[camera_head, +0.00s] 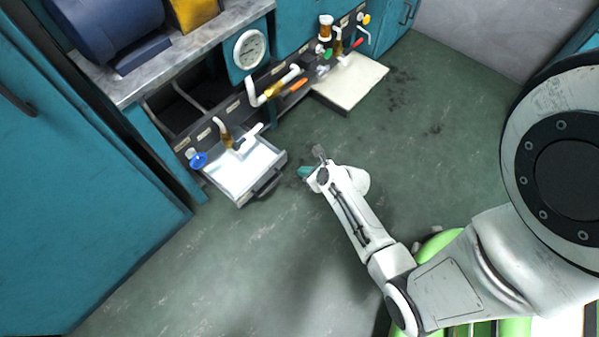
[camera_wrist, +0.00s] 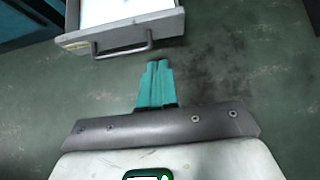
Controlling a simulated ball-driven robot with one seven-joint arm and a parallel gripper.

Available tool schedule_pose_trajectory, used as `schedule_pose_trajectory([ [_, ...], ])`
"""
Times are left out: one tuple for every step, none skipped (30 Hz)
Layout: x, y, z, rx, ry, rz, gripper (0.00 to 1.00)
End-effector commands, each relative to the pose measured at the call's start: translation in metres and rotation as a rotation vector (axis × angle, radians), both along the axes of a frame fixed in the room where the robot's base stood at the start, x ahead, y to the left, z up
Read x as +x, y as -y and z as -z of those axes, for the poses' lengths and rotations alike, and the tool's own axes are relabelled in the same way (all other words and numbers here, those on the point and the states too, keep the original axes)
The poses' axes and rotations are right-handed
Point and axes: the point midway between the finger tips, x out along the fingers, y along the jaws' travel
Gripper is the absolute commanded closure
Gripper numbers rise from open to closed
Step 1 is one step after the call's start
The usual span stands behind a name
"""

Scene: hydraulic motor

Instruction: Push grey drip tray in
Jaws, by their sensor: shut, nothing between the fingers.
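The grey drip tray (camera_head: 243,171) is pulled out from the lower front of the teal machine, with a pale inside and a dark handle (camera_head: 268,184) on its front. In the wrist view, the tray's grey front (camera_wrist: 122,36) and its bar handle show at the top, ahead of the fingers. My gripper (camera_head: 305,172) is to the right of the tray front in the head view, apart from it. Its teal fingers (camera_wrist: 156,66) are together and empty, pointing toward the tray front, a little right of the handle's middle.
A second, cream tray (camera_head: 350,80) sticks out farther along the machine. Valves and pipes (camera_head: 270,90) line the panel above the trays. A large teal cabinet (camera_head: 80,190) stands at the left. The green floor (camera_head: 420,130) around my gripper is clear.

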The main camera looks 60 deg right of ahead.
Motion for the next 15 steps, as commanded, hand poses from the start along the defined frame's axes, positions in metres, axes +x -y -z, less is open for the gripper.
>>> schedule_pose_trajectory([
  [0.007,0.002,0.013,-0.001,0.000,-0.002,1.00],
  [0.012,0.004,0.017,0.000,0.000,-0.001,1.00],
  [0.017,0.005,0.023,-0.001,0.000,-0.003,1.00],
  [0.022,0.007,0.027,-0.002,-0.001,-0.003,1.00],
  [0.026,0.008,0.030,-0.002,0.000,-0.002,1.00],
  [0.031,0.009,0.036,-0.001,-0.001,-0.003,1.00],
  [0.036,0.010,0.040,-0.002,0.000,-0.004,1.00],
  [0.040,0.012,0.043,-0.002,-0.001,-0.003,1.00],
  [0.045,0.013,0.048,-0.002,-0.002,-0.003,1.00],
  [0.049,0.014,0.051,-0.003,-0.001,-0.004,1.00],
  [0.052,0.015,0.054,-0.002,-0.001,-0.003,1.00],
  [0.056,0.016,0.059,-0.001,-0.001,-0.004,1.00],
  [0.062,0.018,0.056,-0.004,0.000,-0.005,1.00],
  [0.067,0.020,0.055,-0.005,0.001,-0.005,1.00],
  [0.072,0.021,0.054,-0.004,0.000,-0.005,1.00],
])
